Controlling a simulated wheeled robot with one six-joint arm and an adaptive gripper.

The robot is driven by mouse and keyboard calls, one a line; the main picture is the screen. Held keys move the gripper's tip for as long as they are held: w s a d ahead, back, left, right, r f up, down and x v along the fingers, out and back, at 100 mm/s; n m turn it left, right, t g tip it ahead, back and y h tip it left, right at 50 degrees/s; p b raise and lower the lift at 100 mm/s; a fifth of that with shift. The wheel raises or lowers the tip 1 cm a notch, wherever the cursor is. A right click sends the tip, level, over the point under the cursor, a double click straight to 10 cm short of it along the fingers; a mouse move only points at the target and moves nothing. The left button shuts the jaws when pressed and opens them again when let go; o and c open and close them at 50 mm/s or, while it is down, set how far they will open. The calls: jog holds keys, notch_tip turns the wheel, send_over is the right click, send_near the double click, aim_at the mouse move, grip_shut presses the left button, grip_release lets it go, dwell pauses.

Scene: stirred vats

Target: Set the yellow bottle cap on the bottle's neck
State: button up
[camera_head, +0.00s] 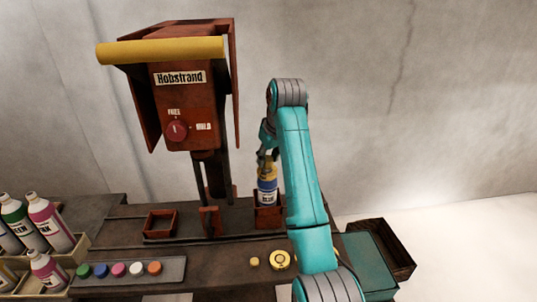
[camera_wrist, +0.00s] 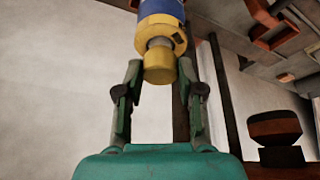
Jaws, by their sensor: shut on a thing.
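The bottle (camera_head: 267,190), with a blue and white label and a yellow shoulder, stands upright in a small red-brown holder (camera_head: 268,217). In the wrist view the bottle (camera_wrist: 162,8) appears upside down, its grey neck (camera_wrist: 159,43) toward my gripper. The yellow cap (camera_wrist: 159,68) is between my fingers at the end of the neck, roughly in line with it. I cannot tell whether the cap is seated or just above the neck. My gripper (camera_head: 266,157) is above the bottle, shut on the cap; the arm partly hides this in the head view.
A red-brown machine (camera_head: 185,95) with a yellow bar stands left of the bottle. A tray (camera_head: 130,272) of coloured caps lies at the front. A small yellow piece (camera_head: 254,262) and a yellow disc (camera_head: 279,260) lie near my arm. Several bottles (camera_head: 48,220) stand at left.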

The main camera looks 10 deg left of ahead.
dwell(0.4)
jog(key=o, duration=0.8)
